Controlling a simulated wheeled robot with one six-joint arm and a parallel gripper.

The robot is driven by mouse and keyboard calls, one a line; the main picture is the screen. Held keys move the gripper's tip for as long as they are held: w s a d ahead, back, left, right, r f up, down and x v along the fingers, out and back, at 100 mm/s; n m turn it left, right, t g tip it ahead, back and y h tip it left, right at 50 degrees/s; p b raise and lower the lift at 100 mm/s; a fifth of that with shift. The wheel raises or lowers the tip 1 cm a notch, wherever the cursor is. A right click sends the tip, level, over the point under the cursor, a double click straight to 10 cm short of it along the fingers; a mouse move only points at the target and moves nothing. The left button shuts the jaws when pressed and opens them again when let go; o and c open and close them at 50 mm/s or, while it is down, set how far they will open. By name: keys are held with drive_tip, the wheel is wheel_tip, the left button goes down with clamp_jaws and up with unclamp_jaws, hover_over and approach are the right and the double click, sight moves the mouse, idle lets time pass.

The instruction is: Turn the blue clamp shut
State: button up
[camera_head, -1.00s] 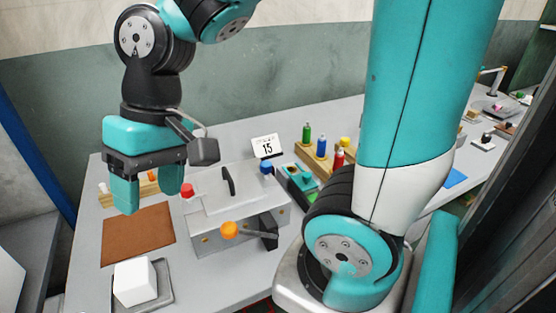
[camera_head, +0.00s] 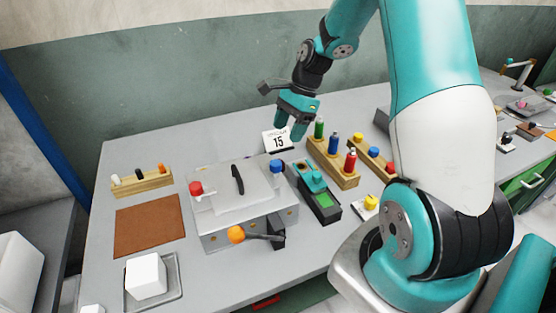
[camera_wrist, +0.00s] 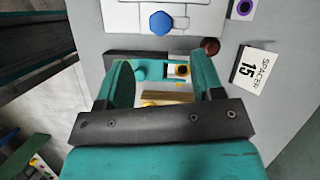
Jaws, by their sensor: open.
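The blue clamp (camera_head: 277,166) is a blue knob on the back right corner of the grey metal press (camera_head: 215,238). In the wrist view the blue clamp (camera_wrist: 161,22) shows as a blue hexagonal head near the top, on the pale press lid. My gripper (camera_head: 290,128) is open and empty, above the back right of the table, near the card and beyond the blue clamp. In the wrist view my gripper (camera_wrist: 163,78) has its fingers spread, with the clamp ahead of them and apart from them.
A red knob (camera_head: 196,188), a black handle (camera_head: 237,180) and an orange-tipped lever (camera_head: 236,234) stick out of the press. A card reading 15 (camera_head: 278,141) stands behind it. Right are a teal-and-black device (camera_head: 322,205) and a wooden bottle rack (camera_head: 347,182).

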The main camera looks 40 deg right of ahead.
sight(276, 162)
drive_tip(key=p+x, duration=0.1)
drive_tip(key=x, duration=0.9)
drive_tip(key=shift+a+f+p, duration=0.1)
drive_tip(key=shift+f+p, duration=0.25)
drive_tip(key=shift+p, duration=0.05)
drive_tip(key=c, duration=0.9)
